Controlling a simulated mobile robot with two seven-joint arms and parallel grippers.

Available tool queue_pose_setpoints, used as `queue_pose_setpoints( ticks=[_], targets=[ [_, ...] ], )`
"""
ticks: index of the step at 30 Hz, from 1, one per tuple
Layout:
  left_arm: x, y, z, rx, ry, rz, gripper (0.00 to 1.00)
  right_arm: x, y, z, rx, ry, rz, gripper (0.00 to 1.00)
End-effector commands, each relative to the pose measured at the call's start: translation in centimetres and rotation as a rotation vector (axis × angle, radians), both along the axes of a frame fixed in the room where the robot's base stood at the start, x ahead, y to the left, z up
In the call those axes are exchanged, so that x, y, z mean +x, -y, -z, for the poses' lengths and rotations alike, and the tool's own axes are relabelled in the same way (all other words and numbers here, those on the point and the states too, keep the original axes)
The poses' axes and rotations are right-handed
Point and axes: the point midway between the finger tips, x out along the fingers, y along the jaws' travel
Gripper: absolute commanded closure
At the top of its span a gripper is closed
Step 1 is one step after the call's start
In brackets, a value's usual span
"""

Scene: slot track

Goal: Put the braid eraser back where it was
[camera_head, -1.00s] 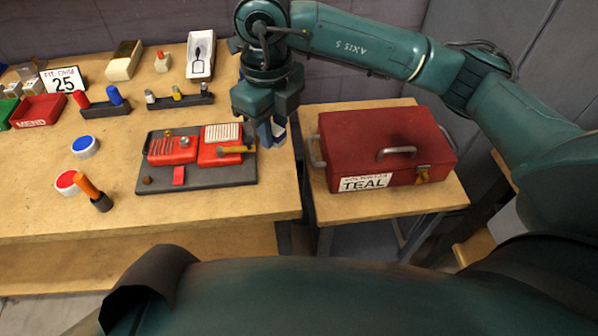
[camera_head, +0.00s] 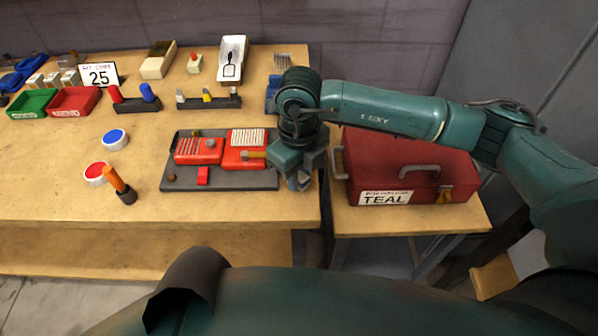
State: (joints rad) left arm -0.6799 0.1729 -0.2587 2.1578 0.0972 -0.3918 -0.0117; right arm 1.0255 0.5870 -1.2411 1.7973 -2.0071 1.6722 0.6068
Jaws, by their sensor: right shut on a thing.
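My right gripper (camera_head: 299,183) is shut, pointing down at the table's right edge, just right of the dark tray (camera_head: 222,184). A small grey-blue thing sits between its jaws, mostly hidden by the fingers. I cannot make out for sure whether this is the braid eraser. The dark tray holds two red cases (camera_head: 198,157), one with a white ribbed top (camera_head: 247,137), a small red block (camera_head: 203,176) and a brown knob. My left gripper is not in view.
A red toolbox marked TEAL (camera_head: 400,183) stands on a lower side table at right. A blue holder (camera_head: 272,93) is behind my right gripper. Red (camera_head: 96,173) and blue (camera_head: 115,139) round tins and an orange-handled tool (camera_head: 118,184) stand left. The front-left tabletop is clear.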

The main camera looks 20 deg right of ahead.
Motion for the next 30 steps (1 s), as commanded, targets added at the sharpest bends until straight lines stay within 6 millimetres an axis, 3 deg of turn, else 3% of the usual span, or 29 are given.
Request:
queue_pose_setpoints(
  ticks=[4,5,12,23,30],
  targets=[
    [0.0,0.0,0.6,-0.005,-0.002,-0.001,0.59,0.0,0.0,0.5,0.0,0.0,-0.001,1.0],
    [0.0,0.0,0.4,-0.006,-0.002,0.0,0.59,0.0,0.0,0.3,0.0,0.001,-0.001,0.76],
    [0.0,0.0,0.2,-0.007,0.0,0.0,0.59,0.0,0.0,0.3,0.0,0.0,0.0,0.57],
    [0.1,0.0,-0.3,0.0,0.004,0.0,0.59,0.1,0.0,-0.6,0.001,0.002,0.0,0.57],
    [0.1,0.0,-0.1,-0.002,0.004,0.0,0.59,0.1,-0.1,-5.3,0.003,0.007,-0.001,0.57]
  ],
)
